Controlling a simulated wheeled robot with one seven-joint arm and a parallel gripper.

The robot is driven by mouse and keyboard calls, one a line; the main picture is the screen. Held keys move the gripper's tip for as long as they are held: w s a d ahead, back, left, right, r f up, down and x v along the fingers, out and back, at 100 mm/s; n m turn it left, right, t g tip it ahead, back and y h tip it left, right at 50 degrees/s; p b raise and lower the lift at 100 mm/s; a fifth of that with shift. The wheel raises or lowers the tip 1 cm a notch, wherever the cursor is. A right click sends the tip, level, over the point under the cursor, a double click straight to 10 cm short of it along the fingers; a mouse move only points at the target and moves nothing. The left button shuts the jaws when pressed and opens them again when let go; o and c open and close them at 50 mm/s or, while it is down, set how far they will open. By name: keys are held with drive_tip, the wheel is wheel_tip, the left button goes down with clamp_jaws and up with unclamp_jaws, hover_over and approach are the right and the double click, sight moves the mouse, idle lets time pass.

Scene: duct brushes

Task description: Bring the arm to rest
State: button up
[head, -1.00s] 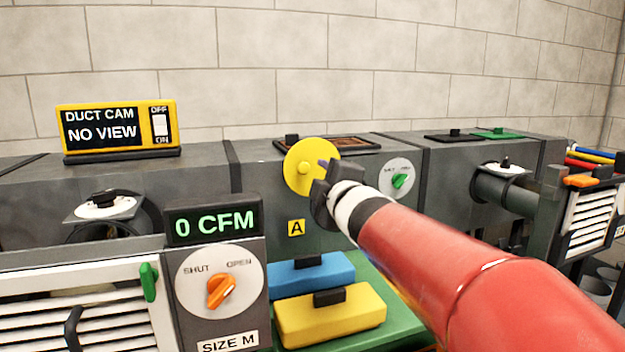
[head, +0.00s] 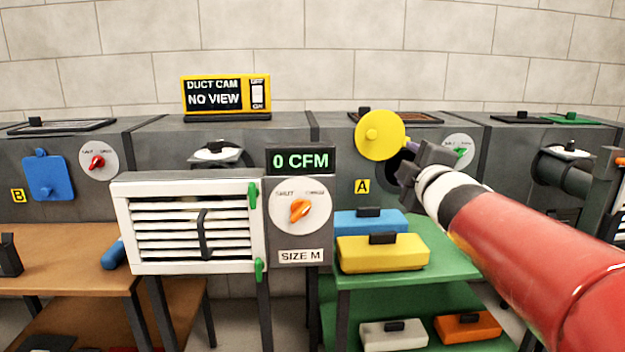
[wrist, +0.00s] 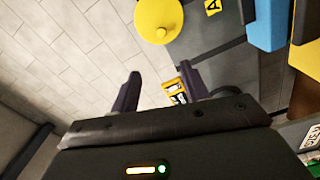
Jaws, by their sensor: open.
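My gripper (head: 408,172) is at the end of my red arm, raised in front of the duct's right part. In the wrist view my gripper (wrist: 168,88) has its two dark fingers apart with nothing between them. A round yellow cover (head: 380,135) on the duct, by the label A (head: 362,186), is just left of my gripper. The yellow cover also shows at the top of the wrist view (wrist: 158,20). A dark opening behind it is partly hidden by my gripper.
A green table (head: 460,262) below holds a blue case (head: 370,222) and a yellow case (head: 382,253). A white louvred grille (head: 190,222) and a 0 CFM meter (head: 301,160) stand left. The duct cam display (head: 226,93) reads NO VIEW. A brown bench (head: 60,250) is far left.

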drive_tip(key=s+a+f+m+g, duration=0.1)
drive_tip(key=s+f+m+g, duration=0.5)
drive_tip(key=s+f, duration=0.6)
drive_tip(key=s+a+f+m+g+h, duration=0.1)
drive_tip(key=s+f+m+g, duration=0.5)
drive_tip(key=s+f+m, duration=0.3)
drive_tip(key=s+f, duration=0.4)
drive_tip(key=s, duration=0.4)
drive_tip(key=shift+s+a+m, duration=0.15)
drive_tip(key=shift+a+m, duration=0.15)
drive_tip(key=shift+c, duration=1.1)
drive_tip(key=shift+a, duration=0.1)
